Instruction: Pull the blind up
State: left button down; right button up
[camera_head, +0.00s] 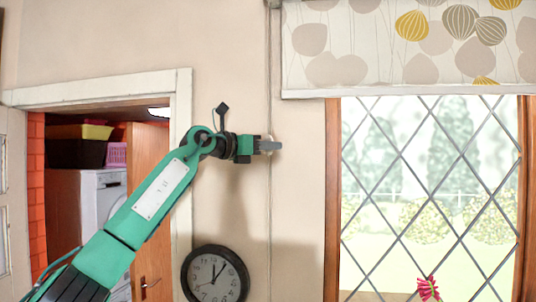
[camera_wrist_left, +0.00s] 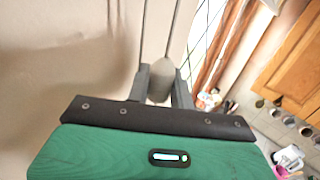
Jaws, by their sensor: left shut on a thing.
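The blind (camera_head: 400,50), cream with a grey and yellow leaf pattern, hangs over the top part of the leaded window (camera_head: 430,190). Its straight lower edge is above most of the panes. A thin pull cord (camera_head: 270,75) runs down the wall left of the window. My left gripper (camera_head: 269,146) is at the cord, left of the window frame. In the left wrist view, its fingers (camera_wrist_left: 162,90) are shut on a grey tapered cord piece (camera_wrist_left: 163,72), with the cord running beyond it. The fingers partly hide this piece. My right gripper is not in view.
A round black clock (camera_head: 214,276) hangs on the wall below my left arm. An open doorway with a washing machine (camera_head: 103,200) is at the left. Wooden cabinets (camera_wrist_left: 285,60) and a cluttered counter show in the left wrist view.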

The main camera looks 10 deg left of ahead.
pick_arm(q)
jog(key=shift+s+a+r, duration=0.1)
jog(key=shift+r, duration=0.25)
jog(key=c, duration=1.3)
grip_release()
jog(key=shift+o, duration=0.2)
jog(key=shift+f, duration=0.1)
jog(key=shift+f, duration=0.1)
jog(key=shift+a+b, duration=0.1)
jog(key=shift+b, duration=0.2)
jog(key=b+v, duration=0.7)
jog(key=v, duration=0.6)
jog(key=shift+s, duration=0.25)
jog(key=shift+a, duration=0.1)
